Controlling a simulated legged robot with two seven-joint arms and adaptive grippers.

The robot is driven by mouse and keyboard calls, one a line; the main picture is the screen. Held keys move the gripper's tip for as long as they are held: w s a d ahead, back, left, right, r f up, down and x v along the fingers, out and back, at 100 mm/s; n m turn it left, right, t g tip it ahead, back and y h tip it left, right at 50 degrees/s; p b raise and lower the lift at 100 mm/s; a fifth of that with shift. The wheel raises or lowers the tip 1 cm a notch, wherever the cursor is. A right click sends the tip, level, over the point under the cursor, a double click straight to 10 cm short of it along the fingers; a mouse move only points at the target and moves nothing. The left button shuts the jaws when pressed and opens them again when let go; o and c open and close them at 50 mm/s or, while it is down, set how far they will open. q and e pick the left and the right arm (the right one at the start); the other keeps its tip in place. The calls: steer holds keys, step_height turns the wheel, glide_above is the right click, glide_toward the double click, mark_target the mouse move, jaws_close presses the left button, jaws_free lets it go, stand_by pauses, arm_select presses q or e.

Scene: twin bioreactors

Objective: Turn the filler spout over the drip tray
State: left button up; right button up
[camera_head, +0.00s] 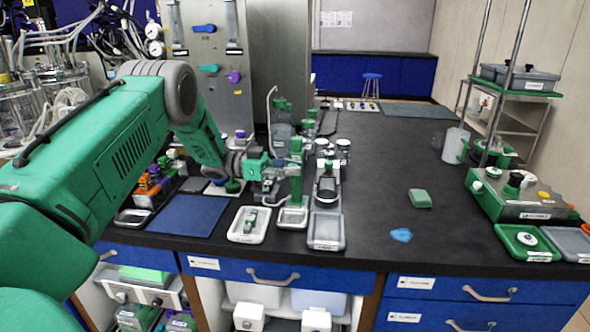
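A green upright post (297,183), which looks like the filler, stands near the front of the black bench. A small tray with a pale rim (292,224), which looks like the drip tray, sits at its foot. My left arm comes in from the left, and my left gripper (272,172) is beside the post at its upper part. The gripper's fingers are small and overlap the post, so I cannot tell whether they touch it or are shut. The spout cannot be made out clearly here. My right gripper is out of view.
A white tray (236,236) with a green-and-white item lies left of the post. A grey tray (326,243) with a dark device is at its right. A blue mat (187,214) lies under my arm. A green block (420,198) and blue cloth (401,235) lie on otherwise clear bench to the right.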

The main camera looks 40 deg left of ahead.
arm_select(q)
steer(key=o, duration=0.5)
steer(key=shift+a, duration=0.2)
steer(key=shift+o, duration=0.2)
steer(key=shift+a, duration=0.1)
steer(key=shift+f, duration=0.1)
steer(key=shift+a, duration=0.1)
steer(key=shift+s+a, duration=0.15)
steer(key=shift+a, duration=0.1)
steer(key=v, duration=1.1)
steer(key=shift+a, duration=0.25)
steer(key=shift+d+f, duration=0.1)
